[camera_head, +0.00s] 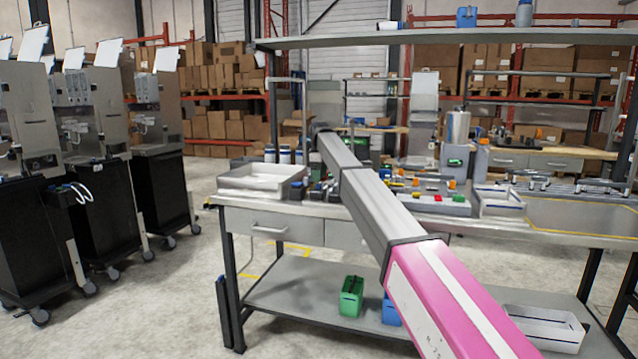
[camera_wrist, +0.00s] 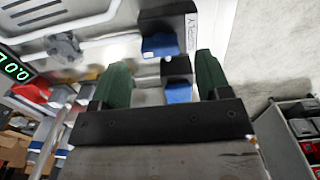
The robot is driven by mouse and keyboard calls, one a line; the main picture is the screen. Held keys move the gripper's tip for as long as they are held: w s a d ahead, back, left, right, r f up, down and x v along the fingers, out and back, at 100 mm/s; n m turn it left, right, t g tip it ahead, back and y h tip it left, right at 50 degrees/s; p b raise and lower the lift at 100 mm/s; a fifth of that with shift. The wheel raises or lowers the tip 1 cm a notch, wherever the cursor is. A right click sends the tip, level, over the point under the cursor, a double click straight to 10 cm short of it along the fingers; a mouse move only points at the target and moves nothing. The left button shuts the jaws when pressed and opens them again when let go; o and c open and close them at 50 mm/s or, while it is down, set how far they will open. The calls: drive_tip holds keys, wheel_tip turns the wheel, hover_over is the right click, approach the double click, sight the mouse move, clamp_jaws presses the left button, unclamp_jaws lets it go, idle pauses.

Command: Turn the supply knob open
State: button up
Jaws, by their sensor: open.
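In the wrist view my gripper (camera_wrist: 161,62) is open, its two green fingers spread apart with nothing held. Between and just beyond the fingertips is a black block with a blue part (camera_wrist: 178,92). A larger black block with a blue part (camera_wrist: 160,46) and a white label sits further out. A grey lobed knob (camera_wrist: 62,46) stands on the pale panel at upper left, apart from the fingers. I cannot tell for sure which of these is the supply knob. In the head view my arm crosses the bench and hides my gripper.
A green digital display (camera_wrist: 13,68) and a red part (camera_wrist: 30,91) are at the wrist view's left. In the head view the bench (camera_head: 290,209) carries a white tray (camera_head: 262,178) and many small fittings. An overhead shelf (camera_head: 480,36) spans above. Wheeled cabinets (camera_head: 160,170) stand left.

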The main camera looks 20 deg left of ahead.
wheel_tip(320, 180, up, 7)
idle(0.3)
drive_tip(key=shift+r, duration=0.1)
